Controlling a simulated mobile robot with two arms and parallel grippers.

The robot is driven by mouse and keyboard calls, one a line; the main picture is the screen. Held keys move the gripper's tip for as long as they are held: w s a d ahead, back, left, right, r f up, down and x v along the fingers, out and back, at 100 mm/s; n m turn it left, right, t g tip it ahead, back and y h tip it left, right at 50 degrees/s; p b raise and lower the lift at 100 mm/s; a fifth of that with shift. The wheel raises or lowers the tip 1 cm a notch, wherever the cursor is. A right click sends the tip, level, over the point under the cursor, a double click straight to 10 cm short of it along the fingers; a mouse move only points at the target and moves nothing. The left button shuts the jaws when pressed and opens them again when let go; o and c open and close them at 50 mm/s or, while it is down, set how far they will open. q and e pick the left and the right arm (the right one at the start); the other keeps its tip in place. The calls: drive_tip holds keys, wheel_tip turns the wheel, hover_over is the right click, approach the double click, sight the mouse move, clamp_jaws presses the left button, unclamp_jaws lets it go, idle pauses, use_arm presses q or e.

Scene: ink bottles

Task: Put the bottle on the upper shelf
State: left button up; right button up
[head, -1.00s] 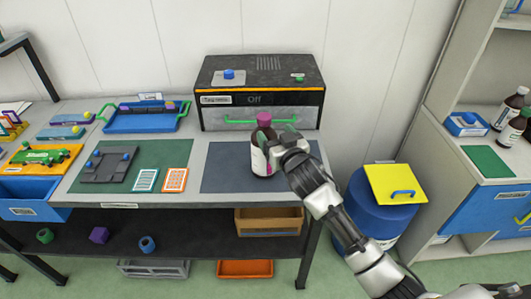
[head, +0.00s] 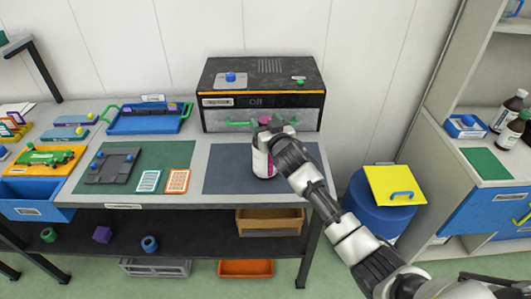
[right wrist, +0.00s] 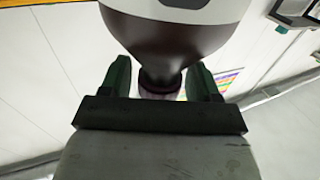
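A dark bottle with a white label and a magenta cap (head: 262,164) stands upright on the dark mat (head: 222,180) of the workbench, in front of the black box. My right gripper (head: 268,127) is at its cap and neck and partly hides them. In the right wrist view, the bottle (right wrist: 175,35) reaches in between the two green fingers of the right gripper (right wrist: 160,82). The fingers flank the neck, with narrow gaps showing beside it, so it looks open. The upper shelf (head: 514,22) of the right-hand unit shows only in part at the picture's edge. My left gripper is out of view.
Two similar bottles (head: 509,108) stand on the right unit's lower surface, near a green mat (head: 486,162) and a small blue tray (head: 466,124). A blue bin with a yellow lid (head: 382,184) stands between bench and unit. The black box (head: 300,80) stands close behind the bottle.

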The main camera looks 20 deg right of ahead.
clamp_jaws()
drive_tip(key=shift+r, duration=0.1)
drive_tip(key=shift+r, duration=0.1)
